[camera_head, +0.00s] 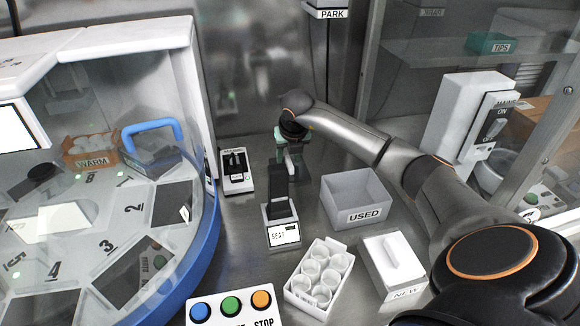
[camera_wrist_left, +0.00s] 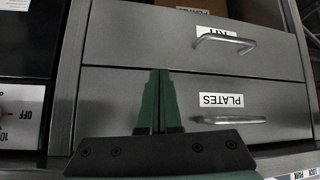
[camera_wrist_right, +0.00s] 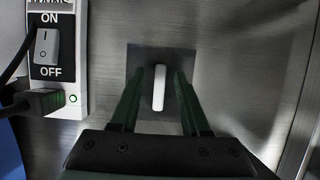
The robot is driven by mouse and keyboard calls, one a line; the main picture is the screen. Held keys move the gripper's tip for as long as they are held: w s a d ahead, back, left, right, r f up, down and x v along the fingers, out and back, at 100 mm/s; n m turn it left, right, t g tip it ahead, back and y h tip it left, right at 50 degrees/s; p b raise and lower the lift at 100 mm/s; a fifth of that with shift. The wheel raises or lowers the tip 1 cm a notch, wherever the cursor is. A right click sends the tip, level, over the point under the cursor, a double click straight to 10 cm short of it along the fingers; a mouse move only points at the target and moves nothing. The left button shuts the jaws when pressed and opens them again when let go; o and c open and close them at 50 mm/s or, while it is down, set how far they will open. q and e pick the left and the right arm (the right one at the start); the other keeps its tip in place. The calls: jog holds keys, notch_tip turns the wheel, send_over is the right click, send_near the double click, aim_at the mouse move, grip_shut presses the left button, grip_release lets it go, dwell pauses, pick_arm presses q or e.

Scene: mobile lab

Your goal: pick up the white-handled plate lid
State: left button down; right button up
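The plate lid, a dark grey square with an upright white handle (camera_wrist_right: 159,88), lies on the steel surface in the right wrist view. My right gripper (camera_wrist_right: 158,76) is open above it, with one green finger on each side of the handle and visible gaps between. In the head view my right gripper (camera_head: 289,158) points down at the back of the bench; I cannot make out the lid there. My left gripper (camera_wrist_left: 158,76) is shut and empty in front of closed drawers, outside the head view.
A switch box (camera_head: 236,170) stands left of my right gripper and a dark device (camera_head: 279,208) in front of it. A USED bin (camera_head: 356,190), a white NEW box (camera_head: 395,262) and a tube rack (camera_head: 320,278) stand nearby. A PLATES drawer (camera_wrist_left: 190,112) faces my left gripper.

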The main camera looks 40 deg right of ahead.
grip_shut()
dwell(0.5)
